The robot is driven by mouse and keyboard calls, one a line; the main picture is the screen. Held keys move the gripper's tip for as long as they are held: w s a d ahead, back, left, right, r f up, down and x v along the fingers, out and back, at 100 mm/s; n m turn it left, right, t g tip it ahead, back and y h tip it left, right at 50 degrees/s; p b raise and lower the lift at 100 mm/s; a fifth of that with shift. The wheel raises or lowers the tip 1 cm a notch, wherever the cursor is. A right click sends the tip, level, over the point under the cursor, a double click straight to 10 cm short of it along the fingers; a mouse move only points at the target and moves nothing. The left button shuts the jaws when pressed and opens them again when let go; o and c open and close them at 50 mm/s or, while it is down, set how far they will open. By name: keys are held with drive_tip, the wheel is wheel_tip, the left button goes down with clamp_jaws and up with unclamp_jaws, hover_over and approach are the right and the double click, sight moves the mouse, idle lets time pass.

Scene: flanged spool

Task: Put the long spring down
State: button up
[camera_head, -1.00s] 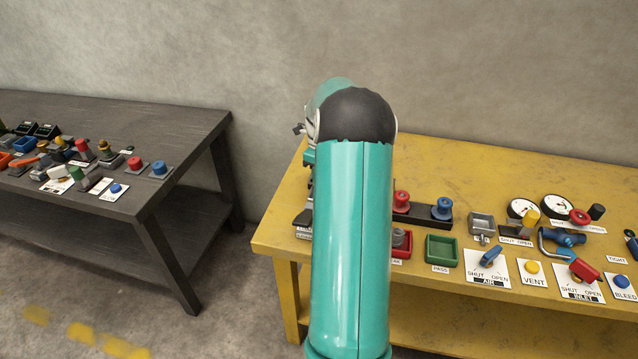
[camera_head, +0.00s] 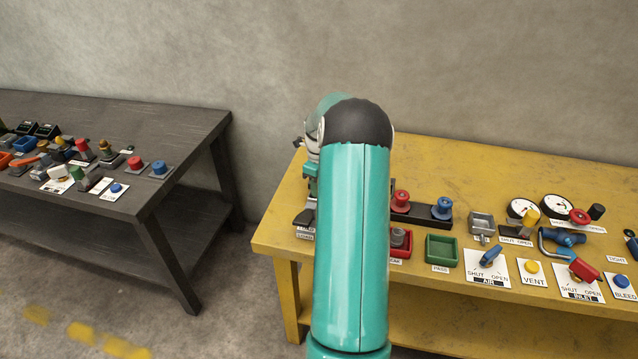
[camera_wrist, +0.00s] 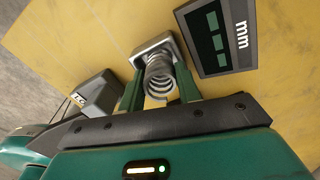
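The long spring (camera_wrist: 160,82) is a bare metal coil in the middle of the wrist view. My gripper (camera_wrist: 160,71) has its two green fingers on either side of the coil and appears shut on it. The far end of the spring is at a grey square metal fixture (camera_wrist: 151,47) on the yellow table; I cannot tell whether it touches or sits in it. In the head view my own arm hides the spring and most of the gripper.
A dark display marked mm (camera_wrist: 216,38) lies right of the spring, and a grey block (camera_wrist: 97,92) lies left. On the yellow table (camera_head: 440,160) are a green tray (camera_head: 441,250), a red tray (camera_head: 400,246), spools, gauges and valves. A dark table (camera_head: 110,115) stands left.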

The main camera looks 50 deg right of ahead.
drive_tip(key=o, duration=0.4)
drive_tip(key=shift+r, duration=0.1)
wheel_tip(320, 180, up, 13)
drive_tip(key=shift+f, duration=0.15)
drive_tip(key=a+r+n+t+h, duration=0.1)
drive_tip(key=a+r+n, duration=0.35)
drive_tip(key=a, duration=0.55)
drive_tip(key=w+a+r+n+t, duration=0.1)
drive_tip(key=a+r+n, duration=0.4)
drive_tip(key=a, duration=0.4)
drive_tip(key=a+r+n+h, duration=0.1)
drive_tip(key=a+r+n, duration=0.3)
drive_tip(key=a+n, duration=0.45)
drive_tip(key=s+a+n+t, duration=0.1)
drive_tip(key=s+a+n, duration=0.4)
drive_tip(key=a, duration=0.2)
drive_tip(key=s+a+f+n+t+y, duration=0.1)
drive_tip(key=s+a+n, duration=0.4)
drive_tip(key=a+n, duration=0.1)
drive_tip(key=s+a+f+n+t+y, duration=0.1)
drive_tip(key=s+a+n, duration=0.4)
drive_tip(key=a, duration=0.3)
drive_tip(key=shift+s+a+f+t, duration=0.1)
drive_tip(key=shift+f+t, duration=0.1)
drive_tip(key=shift+t, duration=0.1)
